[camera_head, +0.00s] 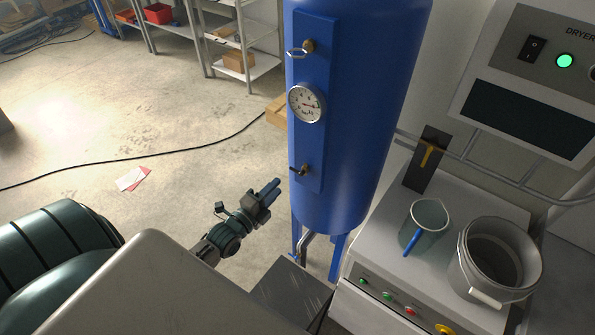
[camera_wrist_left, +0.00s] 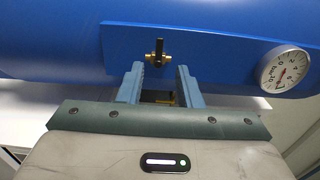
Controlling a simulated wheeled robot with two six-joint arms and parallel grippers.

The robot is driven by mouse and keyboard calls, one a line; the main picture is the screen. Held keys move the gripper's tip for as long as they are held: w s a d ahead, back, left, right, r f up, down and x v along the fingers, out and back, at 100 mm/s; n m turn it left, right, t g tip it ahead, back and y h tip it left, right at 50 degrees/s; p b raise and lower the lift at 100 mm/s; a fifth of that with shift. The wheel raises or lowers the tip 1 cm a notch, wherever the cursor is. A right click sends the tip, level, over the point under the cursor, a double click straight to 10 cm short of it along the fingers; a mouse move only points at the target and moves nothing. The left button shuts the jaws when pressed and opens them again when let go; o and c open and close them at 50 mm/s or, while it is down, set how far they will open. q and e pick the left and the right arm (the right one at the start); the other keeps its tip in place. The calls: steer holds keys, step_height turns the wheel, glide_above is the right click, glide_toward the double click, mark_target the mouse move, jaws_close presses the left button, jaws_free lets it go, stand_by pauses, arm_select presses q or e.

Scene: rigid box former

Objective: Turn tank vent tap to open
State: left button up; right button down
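A blue tank (camera_head: 350,110) carries a blue panel (camera_head: 312,140) with two small brass taps. The lower tap (camera_head: 302,170) has a dark handle; the upper tap (camera_head: 302,50) has a pale loop-shaped handle. Neither tap's label can be read. My left gripper (camera_head: 272,187) is left of and slightly below the lower tap, apart from it. In the left wrist view, a brass tap (camera_wrist_left: 158,55) with a black handle lies just beyond my left gripper (camera_wrist_left: 159,78), roughly centred between its fingers. The fingers are apart with nothing between them. My right gripper is not in view.
A round pressure gauge (camera_head: 306,103) sits on the panel between the taps. Right of the tank, a machine top holds a jug (camera_head: 424,221), a metal pot (camera_head: 498,262) and a black plate with a yellow lever (camera_head: 428,160). Open floor lies left of the tank.

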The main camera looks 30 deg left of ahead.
mark_target(293, 170)
arm_select(q)
steer(key=shift+w+d+f+b, duration=0.1)
steer(key=shift+w+d+b, duration=0.05)
steer(key=shift+w+b, duration=1.65)
steer(key=shift+w+d+b, duration=0.1)
steer(key=shift+w+b, duration=1.05)
steer(key=shift+w, duration=1.1)
jaws_close()
